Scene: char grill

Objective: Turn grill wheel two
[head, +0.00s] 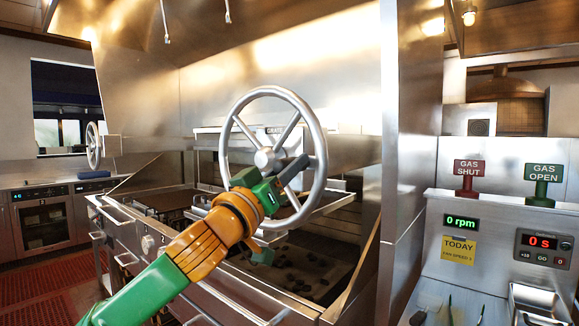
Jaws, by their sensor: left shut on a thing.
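A large steel handwheel (233,121) with spokes and a round hub stands upright at the front of the grill in the middle of the head view. A second, similar wheel (93,146) is farther off at the left. A label behind the near wheel is partly covered, so I cannot read a wheel number. My left gripper (291,176) reaches in from the lower left and is shut on the near wheel, at its lower right between hub and rim. The fingers and wrist hide part of the spokes and lower rim. My right gripper is not in view.
The open grill bed (310,272) with dark lumps lies below and behind the near wheel. A steel post (405,130) stands to its right. Farther right are a red GAS SHUT handle (468,170), a green GAS OPEN handle (543,174) and a 0 rpm display (461,222).

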